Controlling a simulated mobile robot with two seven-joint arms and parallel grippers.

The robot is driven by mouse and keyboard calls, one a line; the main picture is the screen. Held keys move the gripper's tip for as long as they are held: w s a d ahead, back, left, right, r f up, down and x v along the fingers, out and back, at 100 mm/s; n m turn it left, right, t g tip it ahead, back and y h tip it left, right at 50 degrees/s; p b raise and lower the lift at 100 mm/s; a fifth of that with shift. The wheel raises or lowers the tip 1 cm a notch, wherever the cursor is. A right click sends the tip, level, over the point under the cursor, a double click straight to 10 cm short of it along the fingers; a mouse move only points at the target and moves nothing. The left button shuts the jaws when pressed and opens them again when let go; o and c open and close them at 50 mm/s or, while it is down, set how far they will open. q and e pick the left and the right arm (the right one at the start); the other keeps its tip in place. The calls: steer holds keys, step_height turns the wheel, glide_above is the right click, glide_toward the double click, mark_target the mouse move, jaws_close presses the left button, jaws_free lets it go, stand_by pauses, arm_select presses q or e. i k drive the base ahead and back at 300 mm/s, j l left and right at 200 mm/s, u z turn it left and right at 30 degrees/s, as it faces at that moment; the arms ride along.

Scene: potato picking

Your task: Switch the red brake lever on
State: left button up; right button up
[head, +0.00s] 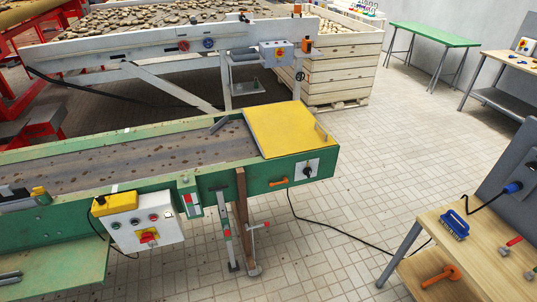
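No single part is clearly marked as the brake lever. A red part (188,198) sits on a small plate on the green conveyor's (320,168) side. A red-tipped handle (264,225) sticks out from the support leg below the conveyor. The white control box (125,226) carries a red rotary switch (149,237) on a yellow plate, with small knobs above it. These parts are small, so I cannot tell their on or off positions. Neither of my grippers can be made out in the head view.
A yellow cover (288,129) lies on the conveyor's end. A black cable (345,233) crosses the tiled floor. A wooden crate (340,75) stands behind. Floor between conveyor and bench is mostly clear.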

mark_target(267, 224)
steer(key=j+z, duration=0.45)
steer(key=j, duration=0.75)
steer(key=l+u, duration=0.3)
steer(key=l, duration=0.5)
steer(key=l+u, duration=0.3)
steer(key=l, duration=0.45)
steer(key=l+u, duration=0.45)
steer(key=k+l+u, duration=0.2)
steer(key=l+u, duration=0.25)
steer(key=u, duration=1.5)
